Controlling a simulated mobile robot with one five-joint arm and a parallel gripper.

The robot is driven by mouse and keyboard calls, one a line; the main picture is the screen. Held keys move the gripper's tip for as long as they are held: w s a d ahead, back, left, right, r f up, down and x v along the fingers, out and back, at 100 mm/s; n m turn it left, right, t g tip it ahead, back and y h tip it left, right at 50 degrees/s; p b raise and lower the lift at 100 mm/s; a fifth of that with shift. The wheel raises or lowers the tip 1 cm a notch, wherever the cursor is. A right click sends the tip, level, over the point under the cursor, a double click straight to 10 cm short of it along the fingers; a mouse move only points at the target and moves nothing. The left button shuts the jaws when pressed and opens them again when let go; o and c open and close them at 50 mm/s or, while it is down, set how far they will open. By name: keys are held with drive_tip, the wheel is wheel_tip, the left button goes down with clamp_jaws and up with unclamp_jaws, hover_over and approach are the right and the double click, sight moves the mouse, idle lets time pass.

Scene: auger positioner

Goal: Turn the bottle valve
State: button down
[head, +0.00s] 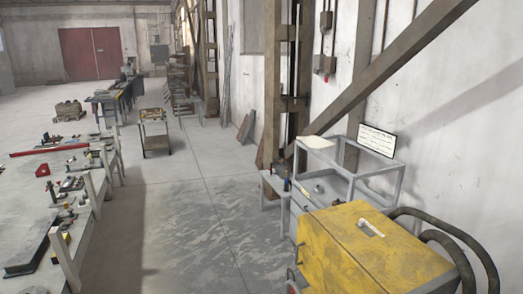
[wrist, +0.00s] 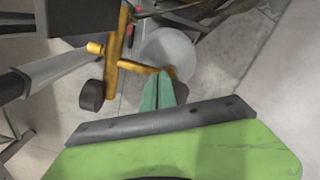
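I cannot pick out the bottle valve for certain in either view. In the wrist view, the teal fingers of my gripper (wrist: 164,78) lie side by side with only a thin dark line between them. They look shut, and I see nothing held between them. Just beyond the tips, a yellow pipe-like frame (wrist: 114,65) with a stub at its left stands in front of a pale round thing (wrist: 168,48). The tips overlap the end of its lower yellow arm in the picture; whether they touch it I cannot tell. My gripper does not show in the head view.
A dark round wheel-like part (wrist: 92,95) is left of the fingers. In the head view, a yellow cabinet (head: 350,250) with thick hoses (head: 465,240) stands at right, beside a grey frame cart (head: 345,185). A cluttered workbench (head: 75,215) lines the left. The floor between is clear.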

drive_tip(key=shift+s, duration=0.15)
idle(0.3)
drive_tip(key=shift+a, duration=0.3)
wheel_tip(320, 180, up, 6)
drive_tip(key=p, duration=0.6)
